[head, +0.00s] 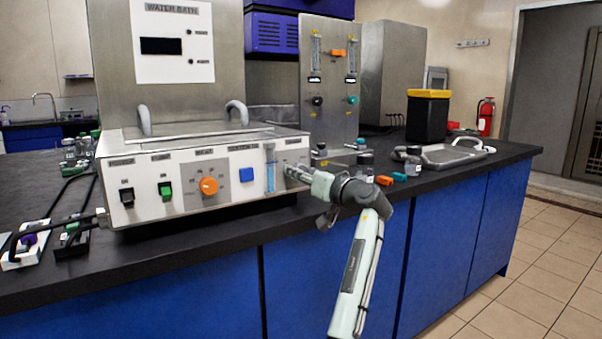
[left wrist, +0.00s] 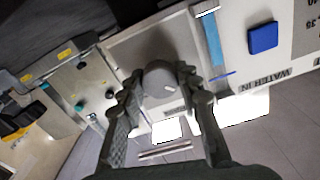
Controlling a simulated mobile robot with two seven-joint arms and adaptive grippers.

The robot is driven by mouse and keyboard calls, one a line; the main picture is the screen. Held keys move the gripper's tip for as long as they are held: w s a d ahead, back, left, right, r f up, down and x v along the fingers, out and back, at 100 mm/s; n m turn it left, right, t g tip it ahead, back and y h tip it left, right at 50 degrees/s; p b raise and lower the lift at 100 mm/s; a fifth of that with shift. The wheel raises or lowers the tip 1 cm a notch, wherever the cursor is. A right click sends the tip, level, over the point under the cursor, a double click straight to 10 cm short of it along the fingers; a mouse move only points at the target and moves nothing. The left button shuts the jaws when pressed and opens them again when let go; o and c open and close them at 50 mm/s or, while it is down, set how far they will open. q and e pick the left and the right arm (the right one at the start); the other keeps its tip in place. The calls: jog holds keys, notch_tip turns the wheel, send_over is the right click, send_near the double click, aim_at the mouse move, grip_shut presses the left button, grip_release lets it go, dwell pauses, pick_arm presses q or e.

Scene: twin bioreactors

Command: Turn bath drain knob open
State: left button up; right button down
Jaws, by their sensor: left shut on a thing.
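The water bath (head: 205,140) stands on the black bench, with a pale control panel along its front. The drain knob (left wrist: 160,78) is a grey round knob with a short white mark, on a metal plate beside the blue level strip in the left wrist view. My left gripper (head: 298,173) is at the right end of the panel, and in the head view it hides the knob. In the left wrist view its two dark fingers (left wrist: 158,90) lie on either side of the knob, shut on it. My right gripper is not in view.
The panel also has a black switch (head: 127,197), a green switch (head: 165,190), an orange dial (head: 209,186) and a blue button (head: 246,175). Small bottles, a metal tray (head: 455,153) and a black bin with a yellow lid (head: 428,118) stand to the right.

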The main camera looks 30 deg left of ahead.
pick_arm(q)
jog(key=shift+r+m, duration=0.1)
jog(key=shift+m, duration=0.2)
jog(key=shift+m+p, duration=0.8)
jog(key=shift+m, duration=0.1)
jog(key=m+p, duration=0.2)
jog(key=m, duration=0.2)
jog(key=shift+m+p, duration=0.3)
jog(key=m, duration=0.2)
jog(key=shift+m+p, duration=0.3)
jog(key=shift+m, duration=4.1)
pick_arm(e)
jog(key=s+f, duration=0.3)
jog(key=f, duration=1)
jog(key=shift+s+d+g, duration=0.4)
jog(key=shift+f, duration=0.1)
